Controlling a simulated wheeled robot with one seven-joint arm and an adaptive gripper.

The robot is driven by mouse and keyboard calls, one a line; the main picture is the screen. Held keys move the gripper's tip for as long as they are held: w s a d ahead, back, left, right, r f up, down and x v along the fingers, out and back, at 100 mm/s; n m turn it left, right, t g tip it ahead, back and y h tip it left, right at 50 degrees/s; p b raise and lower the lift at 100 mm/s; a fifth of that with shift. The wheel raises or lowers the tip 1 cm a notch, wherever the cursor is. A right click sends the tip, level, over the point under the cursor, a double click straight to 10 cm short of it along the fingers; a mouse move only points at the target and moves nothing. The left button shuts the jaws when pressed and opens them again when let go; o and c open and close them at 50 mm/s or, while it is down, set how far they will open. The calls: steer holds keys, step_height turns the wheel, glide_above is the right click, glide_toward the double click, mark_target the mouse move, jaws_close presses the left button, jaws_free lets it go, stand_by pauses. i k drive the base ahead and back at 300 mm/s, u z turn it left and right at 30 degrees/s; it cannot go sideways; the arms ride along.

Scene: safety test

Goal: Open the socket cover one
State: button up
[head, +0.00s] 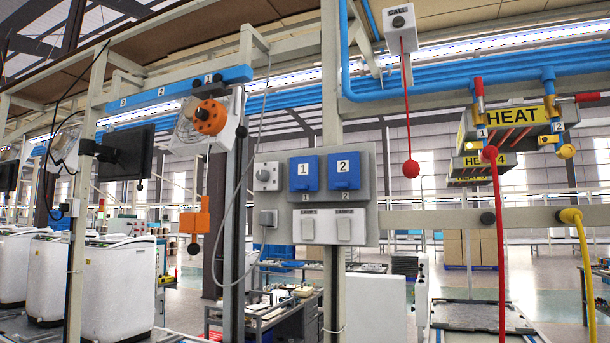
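Socket cover one is a blue square flap (304,173) with a white label "1". It is on the grey panel (264,204) fixed to a post in the middle of the head view. It looks closed, lying flat over its socket, which is hidden. A matching blue cover marked "2" (343,171) is beside it on the right and also looks closed. My gripper is not in view, and nothing touches the covers.
Two white switches (326,227) are below the covers. A grey cable (237,185) loops left of the panel. A red pull cord (408,110) hangs to the right, near red (500,240) and yellow (583,260) hoses. The front of the panel is clear.

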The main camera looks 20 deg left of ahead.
mark_target(304, 170)
steer(key=k, duration=0.5)
steer(key=u, duration=0.95)
steer(key=i, duration=0.75)
steer(key=z, duration=0.35)
